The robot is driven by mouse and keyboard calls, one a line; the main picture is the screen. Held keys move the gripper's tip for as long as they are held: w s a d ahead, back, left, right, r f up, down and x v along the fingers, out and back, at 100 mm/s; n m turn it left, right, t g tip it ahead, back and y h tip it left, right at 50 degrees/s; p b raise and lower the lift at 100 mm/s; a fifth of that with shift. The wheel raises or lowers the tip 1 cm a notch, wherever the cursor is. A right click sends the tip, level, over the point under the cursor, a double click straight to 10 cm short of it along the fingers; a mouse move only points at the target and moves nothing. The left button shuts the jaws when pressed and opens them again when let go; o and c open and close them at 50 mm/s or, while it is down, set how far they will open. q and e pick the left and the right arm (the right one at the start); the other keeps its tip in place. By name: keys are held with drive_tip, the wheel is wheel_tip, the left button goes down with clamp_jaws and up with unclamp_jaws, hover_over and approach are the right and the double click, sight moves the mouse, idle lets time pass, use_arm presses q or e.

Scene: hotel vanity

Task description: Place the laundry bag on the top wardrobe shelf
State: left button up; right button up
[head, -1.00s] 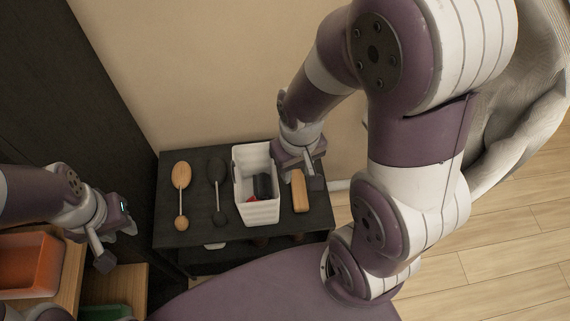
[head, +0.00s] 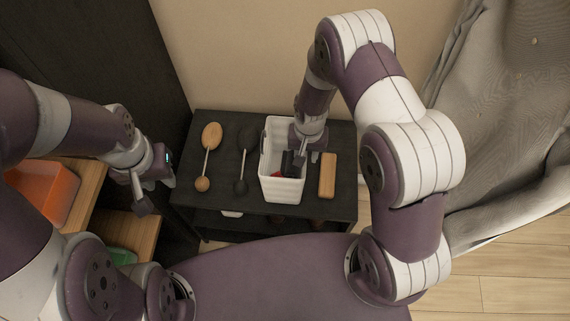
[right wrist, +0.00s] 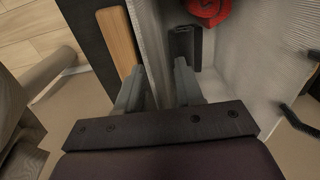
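I cannot make out a laundry bag for certain in either view. My right gripper (head: 308,152) is at the right wall of a white bin (head: 283,190) on a dark stand. In the right wrist view its fingers (right wrist: 158,88) are apart, one on each side of the bin wall (right wrist: 151,40), with a visible gap. My left gripper (head: 153,193) hangs at the left, with its fingers apart and nothing seen between them. It is beside wooden shelves (head: 92,192), which may belong to the wardrobe; the top shelf is not identifiable.
The bin holds red (right wrist: 207,10) and dark items. An orange bin (head: 42,190) sits on the shelves. Grey cloth (head: 510,140) hangs at right, above open floor.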

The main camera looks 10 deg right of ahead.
wheel_tip(320, 180, down, 2)
drive_tip(key=shift+w+f, duration=0.1)
drive_tip(key=shift+f, duration=0.05)
clamp_jaws()
